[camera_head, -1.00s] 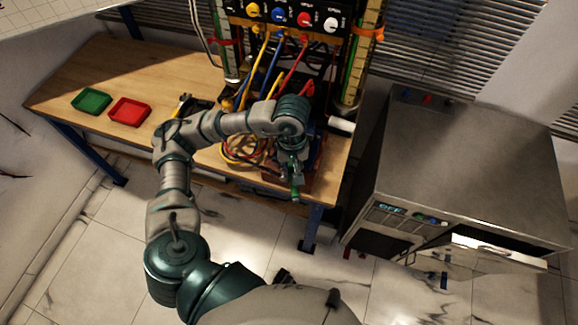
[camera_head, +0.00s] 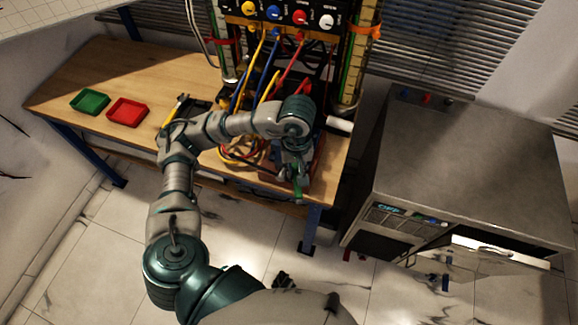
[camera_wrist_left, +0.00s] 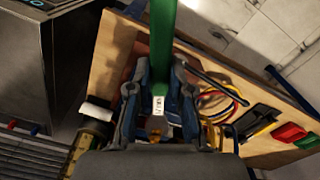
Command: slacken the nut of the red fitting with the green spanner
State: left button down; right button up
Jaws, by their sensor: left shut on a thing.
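My left gripper (camera_head: 297,176) is shut on the green spanner (camera_head: 298,190) at the front right of the bench, below the hoses. In the left wrist view the spanner (camera_wrist_left: 163,35) sticks out from between the left fingers (camera_wrist_left: 160,92), with a small white label near the grip; its far end runs out of the picture. A red hose runs up to a red connector (camera_head: 302,38) under the red knob of the panel. I cannot tell if this is the red fitting, and its nut is too small to make out.
The wooden bench (camera_head: 70,75) carries a green tray (camera_head: 89,100) and a red tray (camera_head: 127,111) at its left. Yellow, blue and red hoses hang from the panel (camera_head: 285,14) near my arm. A grey cabinet (camera_head: 470,150) stands to the right.

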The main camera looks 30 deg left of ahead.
pick_arm(q)
jog(key=shift+w, duration=0.2)
jog(key=shift+w+a+f, duration=0.1)
jog(key=shift+a, duration=0.35)
jog(key=shift+w+d+b, duration=0.25)
jog(key=shift+b, duration=0.15)
jog(key=shift+s+a, duration=0.1)
jog(key=shift+a, duration=0.4)
jog(key=shift+d, duration=0.6)
jog(key=shift+b, duration=0.35)
